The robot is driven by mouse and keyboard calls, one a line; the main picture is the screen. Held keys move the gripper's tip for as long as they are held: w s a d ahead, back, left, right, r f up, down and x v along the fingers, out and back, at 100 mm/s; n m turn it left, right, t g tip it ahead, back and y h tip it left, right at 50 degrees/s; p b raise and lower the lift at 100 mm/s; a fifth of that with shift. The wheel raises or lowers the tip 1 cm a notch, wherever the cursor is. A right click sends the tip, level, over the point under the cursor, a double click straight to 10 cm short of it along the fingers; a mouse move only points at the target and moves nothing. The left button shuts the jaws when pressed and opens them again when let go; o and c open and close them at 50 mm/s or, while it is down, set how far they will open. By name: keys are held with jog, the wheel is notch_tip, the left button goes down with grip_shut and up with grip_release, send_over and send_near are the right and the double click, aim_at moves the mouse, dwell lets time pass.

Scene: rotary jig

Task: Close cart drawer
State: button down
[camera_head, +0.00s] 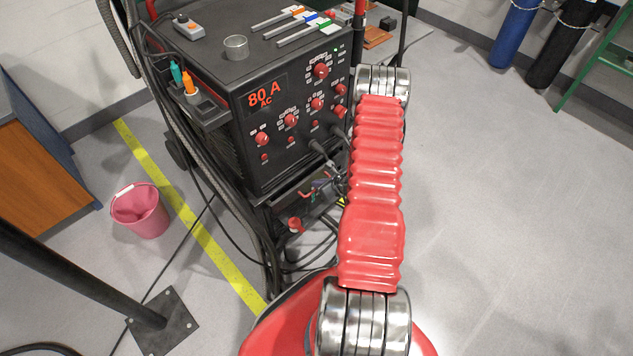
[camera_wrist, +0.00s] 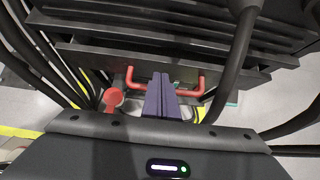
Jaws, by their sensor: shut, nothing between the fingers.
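In the wrist view, the drawer's red handle (camera_wrist: 190,91) is in front of dark slats. My gripper (camera_wrist: 161,76) shows there as two purple-grey fingers, pressed together and empty. They overlap the middle of the handle. I cannot tell whether they touch it.
The welding machine (camera_head: 290,105) has hoses hanging at its left and cables at its front. A red knob (camera_wrist: 113,98) is left of the handle. A pink bucket (camera_head: 141,211) and black post foot (camera_head: 163,319) stand at left.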

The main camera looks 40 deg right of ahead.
jog(key=s+f+v, duration=0.1)
jog(key=v, duration=1)
jog(key=shift+s+r, duration=0.15)
